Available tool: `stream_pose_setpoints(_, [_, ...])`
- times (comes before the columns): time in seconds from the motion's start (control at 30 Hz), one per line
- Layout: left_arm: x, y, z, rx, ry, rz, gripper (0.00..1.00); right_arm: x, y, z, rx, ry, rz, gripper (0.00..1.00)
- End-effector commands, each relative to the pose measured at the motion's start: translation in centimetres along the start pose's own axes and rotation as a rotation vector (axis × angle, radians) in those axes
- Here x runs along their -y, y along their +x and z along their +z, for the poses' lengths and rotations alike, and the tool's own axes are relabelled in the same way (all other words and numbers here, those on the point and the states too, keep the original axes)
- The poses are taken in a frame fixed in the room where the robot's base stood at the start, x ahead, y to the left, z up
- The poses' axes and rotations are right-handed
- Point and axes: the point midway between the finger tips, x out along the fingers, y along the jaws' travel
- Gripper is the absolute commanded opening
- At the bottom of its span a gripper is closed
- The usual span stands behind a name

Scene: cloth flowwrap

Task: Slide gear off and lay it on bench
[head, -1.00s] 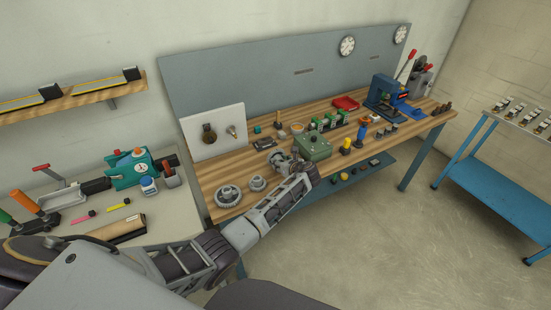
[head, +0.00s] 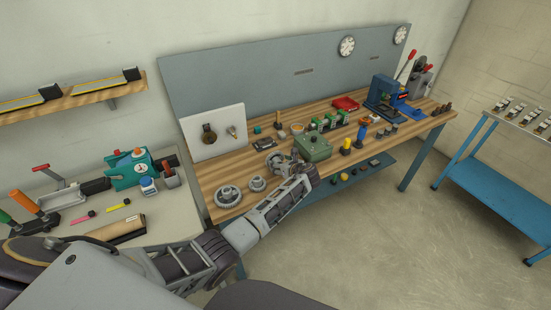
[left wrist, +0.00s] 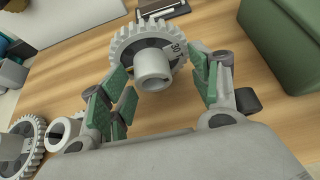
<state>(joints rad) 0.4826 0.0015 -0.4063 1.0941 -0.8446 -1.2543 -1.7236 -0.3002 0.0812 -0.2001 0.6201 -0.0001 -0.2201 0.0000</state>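A grey toothed gear (left wrist: 150,52) marked 30, with a round hub facing the camera, shows at the top middle of the left wrist view. In the head view the gear (head: 274,162) is at the bench's front half, left of the green box (head: 313,147). My left gripper (left wrist: 158,82) has its green-padded fingers spread on either side of the hub, with gaps. In the head view the gripper (head: 286,167) is just in front of the gear. The gear appears to lie flat on the wooden bench (head: 236,165). No shaft shows through it.
A large gear (head: 228,195) and a smaller gear (head: 257,184) lie at the bench's left front. The green box also fills the top right of the left wrist view (left wrist: 285,45). A white board (head: 213,132) stands behind. Bare wood lies between gear and box.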

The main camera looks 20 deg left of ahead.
Motion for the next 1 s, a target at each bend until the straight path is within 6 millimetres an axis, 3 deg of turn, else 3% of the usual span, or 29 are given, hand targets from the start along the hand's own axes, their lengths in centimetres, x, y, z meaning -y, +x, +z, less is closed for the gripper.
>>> stream_pose_setpoints(0.57, [0.0, -0.7, -0.1, -0.001, 0.001, 0.000, 0.62, 0.1, 0.0, 0.0, 0.000, 0.000, -0.001, 0.53])
stream_pose_setpoints(1.0, [0.0, -4.9, -0.1, -0.002, 0.001, -0.001, 0.62, 0.1, 0.0, 0.0, 0.000, 0.001, -0.001, 0.53])
